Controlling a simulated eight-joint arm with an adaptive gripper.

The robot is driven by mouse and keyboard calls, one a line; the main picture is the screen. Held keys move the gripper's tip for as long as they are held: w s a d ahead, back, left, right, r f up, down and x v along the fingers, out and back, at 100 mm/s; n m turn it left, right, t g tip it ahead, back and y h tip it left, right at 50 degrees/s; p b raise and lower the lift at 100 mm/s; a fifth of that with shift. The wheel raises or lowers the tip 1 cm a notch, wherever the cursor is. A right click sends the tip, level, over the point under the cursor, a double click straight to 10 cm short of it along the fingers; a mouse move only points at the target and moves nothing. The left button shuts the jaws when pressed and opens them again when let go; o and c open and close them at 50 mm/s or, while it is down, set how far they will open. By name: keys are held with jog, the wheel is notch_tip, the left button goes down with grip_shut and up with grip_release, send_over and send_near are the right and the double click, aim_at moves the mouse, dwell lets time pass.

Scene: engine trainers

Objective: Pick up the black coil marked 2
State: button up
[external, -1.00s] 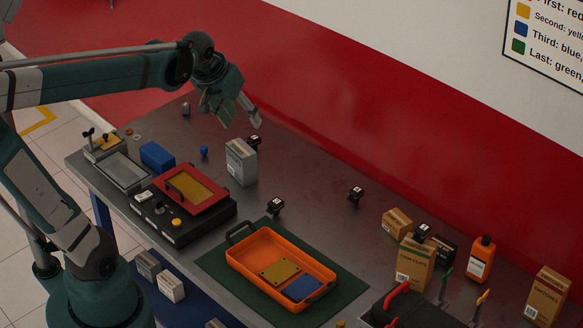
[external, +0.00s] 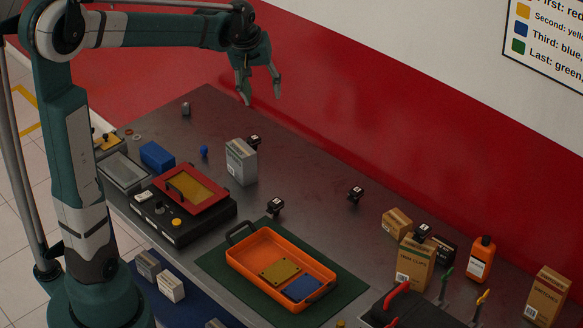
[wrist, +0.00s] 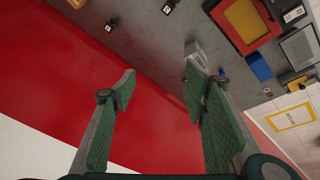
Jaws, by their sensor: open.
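Several small black coils with white marked tops are on the grey table in the external view: one (external: 254,140) behind a white box, one (external: 275,206) near the orange tray, one (external: 355,194) farther right, and one (external: 422,231) atop a carton. The numbers are too small to read surely, so I cannot tell which is marked 2. The wrist view shows two black coils, one at the top (wrist: 168,6) and one at left (wrist: 110,26). My gripper (external: 262,98) is open and empty, high near the table's back edge, fingers pointing down; it also shows in the wrist view (wrist: 158,85).
The white box (external: 241,162) stands close to the back coil. The orange tray (external: 240,262) lies on a green mat (external: 212,263). Cartons (external: 414,262) and an orange bottle (external: 481,259) crowd the right. A red wall (external: 400,130) rises behind the table.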

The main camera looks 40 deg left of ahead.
jog(key=w+a+f+n+g, duration=0.1)
jog(key=w+a+f+n, duration=0.2)
jog(key=w+a+f, duration=0.5)
jog(key=n+g+b, duration=0.2)
jog(key=n+g, duration=0.1)
jog(key=n, duration=0.2)
send_over(254, 137)
jog(key=shift+h, duration=0.4)
jog(key=f, duration=2.3)
jog(key=shift+s+d+f, duration=0.1)
jog(key=shift+d+f, duration=0.15)
jog(key=shift+f, duration=0.15)
jog(key=shift+a+f+n, duration=0.3)
jog(key=shift+f+n, duration=0.1)
jog(key=shift+f, duration=0.1)
jog(key=shift+f, duration=0.1)
jog(key=shift+f, duration=1.15)
jog(key=shift+f, duration=0.15)
